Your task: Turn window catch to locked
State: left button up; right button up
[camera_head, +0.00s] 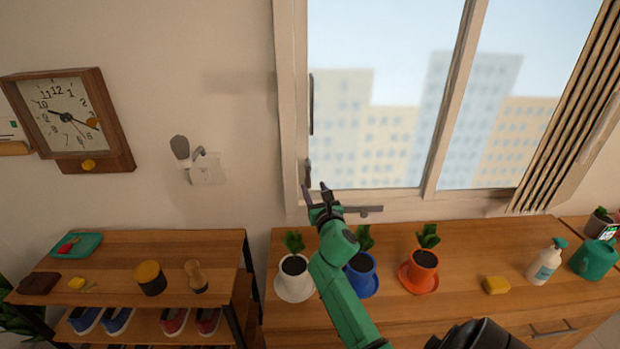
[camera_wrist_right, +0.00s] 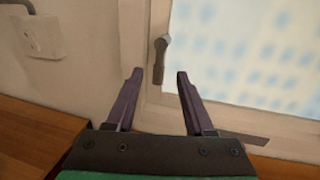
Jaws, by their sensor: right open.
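The window catch (camera_head: 308,172) is a small dark handle on the left side of the window frame, low down. It also shows in the right wrist view (camera_wrist_right: 159,62), with its round pivot at the top and its lever hanging down. My right gripper (camera_head: 315,193) is open and empty just below the catch in the head view. In the right wrist view its two fingers (camera_wrist_right: 160,74) stand apart, with the catch seen between and beyond their tips. I cannot tell any contact. My left gripper is not in view.
A dark bar (camera_head: 362,209) lies along the window's bottom frame. Below the window, a wooden cabinet holds a white pot (camera_head: 294,284), a blue pot (camera_head: 361,278) and an orange pot (camera_head: 421,270). A white wall fitting (camera_head: 208,169) is to the left.

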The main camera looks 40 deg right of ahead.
aim_at(309, 177)
jog(key=x, duration=0.5)
jog(key=shift+w+d, duration=0.1)
jog(key=shift+w, duration=0.15)
grip_shut()
dwell(1.1)
